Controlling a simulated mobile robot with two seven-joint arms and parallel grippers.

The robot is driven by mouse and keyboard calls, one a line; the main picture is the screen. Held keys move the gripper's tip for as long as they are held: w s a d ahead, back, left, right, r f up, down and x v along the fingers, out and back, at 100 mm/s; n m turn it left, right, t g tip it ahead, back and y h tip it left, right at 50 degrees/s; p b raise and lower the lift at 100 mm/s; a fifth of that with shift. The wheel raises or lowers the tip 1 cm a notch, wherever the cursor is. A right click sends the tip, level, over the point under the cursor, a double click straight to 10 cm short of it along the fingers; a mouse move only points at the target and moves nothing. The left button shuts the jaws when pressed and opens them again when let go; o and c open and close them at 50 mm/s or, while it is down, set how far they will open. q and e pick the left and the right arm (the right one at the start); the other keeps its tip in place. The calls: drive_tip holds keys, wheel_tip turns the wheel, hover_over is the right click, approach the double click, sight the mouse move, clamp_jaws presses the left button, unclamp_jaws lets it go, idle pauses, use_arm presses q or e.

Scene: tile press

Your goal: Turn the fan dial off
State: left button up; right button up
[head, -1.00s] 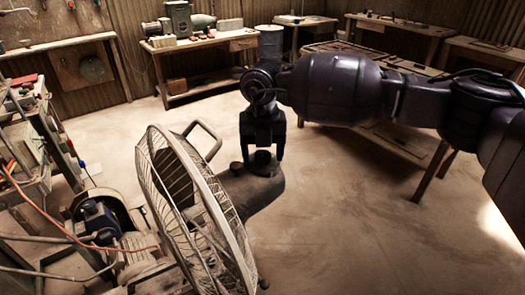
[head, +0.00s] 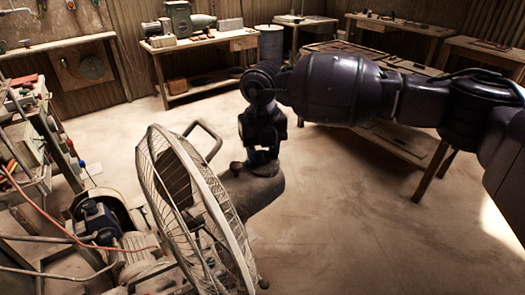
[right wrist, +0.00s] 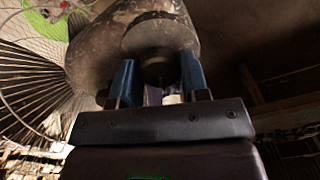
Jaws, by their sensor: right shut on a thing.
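The fan stands in the lower middle of the head view, with a round wire cage (head: 205,215) and a dark motor housing (head: 262,190) behind it. My right gripper (head: 263,165) points straight down onto the top of this housing. Its fingers are shut on the fan dial, which they mostly hide in the head view. In the right wrist view the dark round dial (right wrist: 157,70) sits between the two blue fingers of the gripper (right wrist: 158,82). I cannot read any mark on the dial. My left gripper is not in view.
A small knob (head: 236,167) stands on the housing beside the gripper, and a carrying handle (head: 208,137) rises behind the cage. A cluttered bench (head: 30,150) is at left. Worktables line the back. The floor (head: 350,230) right of the fan is clear.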

drive_tip(key=n, duration=0.6)
drive_tip(key=n+b, duration=0.1)
drive_tip(key=n, duration=0.4)
drive_tip(key=shift+n, duration=0.4)
drive_tip(key=n+b, duration=0.1)
drive_tip(key=n, duration=0.3)
drive_tip(key=shift+f+n+b, duration=0.1)
drive_tip(key=shift+n+b, duration=0.2)
drive_tip(key=shift+b, duration=0.05)
drive_tip(key=n+b, duration=0.1)
drive_tip(key=n, duration=0.2)
drive_tip(key=shift+n, duration=0.3)
drive_tip(key=shift+n+b, duration=0.45)
drive_tip(key=shift+n, duration=1.35)
drive_tip(key=shift+b, duration=0.3)
drive_tip(key=shift+n, duration=0.4)
drive_tip(key=o, duration=0.9)
